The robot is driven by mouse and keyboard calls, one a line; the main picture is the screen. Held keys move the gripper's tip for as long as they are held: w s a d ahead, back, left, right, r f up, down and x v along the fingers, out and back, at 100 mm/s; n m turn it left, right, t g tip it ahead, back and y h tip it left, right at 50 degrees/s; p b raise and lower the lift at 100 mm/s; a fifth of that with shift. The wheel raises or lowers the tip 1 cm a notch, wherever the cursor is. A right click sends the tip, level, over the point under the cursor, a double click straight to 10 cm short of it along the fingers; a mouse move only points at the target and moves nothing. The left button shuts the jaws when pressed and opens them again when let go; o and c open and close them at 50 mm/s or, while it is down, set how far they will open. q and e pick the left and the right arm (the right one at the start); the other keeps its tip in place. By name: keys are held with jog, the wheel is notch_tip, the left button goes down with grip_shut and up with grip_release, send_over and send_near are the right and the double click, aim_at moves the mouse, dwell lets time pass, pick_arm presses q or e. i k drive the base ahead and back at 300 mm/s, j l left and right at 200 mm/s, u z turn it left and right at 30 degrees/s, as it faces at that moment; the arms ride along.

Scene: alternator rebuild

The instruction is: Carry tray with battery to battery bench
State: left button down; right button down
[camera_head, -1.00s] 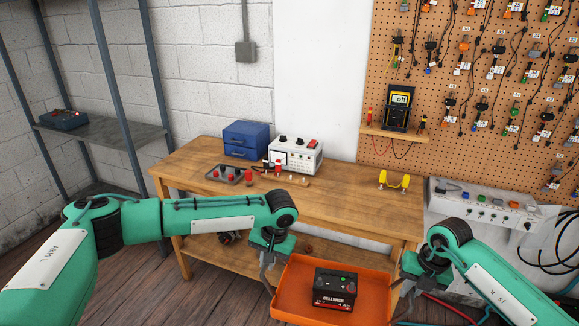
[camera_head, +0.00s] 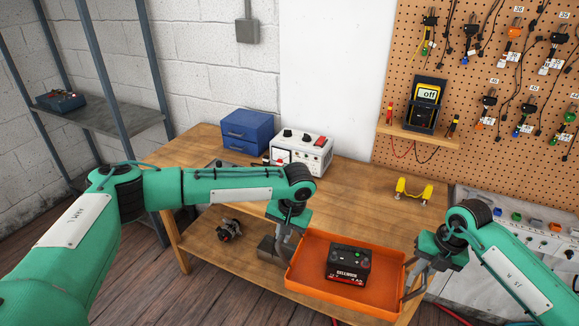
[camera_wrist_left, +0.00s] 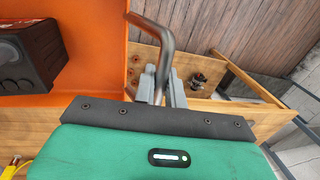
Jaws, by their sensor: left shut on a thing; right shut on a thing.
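An orange tray (camera_head: 302,268) is held level between my two grippers in front of the wooden bench (camera_head: 362,190). A black and red battery (camera_head: 347,263) stands upright in the tray. My left gripper (camera_head: 284,246) is shut on the bent metal handle at the tray's left side. The left wrist view shows that handle (camera_wrist_left: 158,50) between the fingers, next to the orange tray wall (camera_wrist_left: 100,99). The dark battery (camera_wrist_left: 28,50) shows at that view's left edge. My right gripper (camera_head: 418,270) is shut on the tray's right handle; its fingers are partly hard to make out.
On the bench stand a blue drawer box (camera_head: 248,132), a white instrument (camera_head: 301,152) and a yellow part (camera_head: 412,190). The right-middle bench top is clear. A motor-like part (camera_head: 229,230) lies on the lower shelf. A metal rack (camera_head: 100,130) stands left; a pegboard (camera_head: 480,70) stands behind.

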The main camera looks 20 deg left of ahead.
aim_at(375, 215)
jog(key=i, duration=0.7)
jog(key=i+z, duration=0.15)
jog(key=i, duration=0.15)
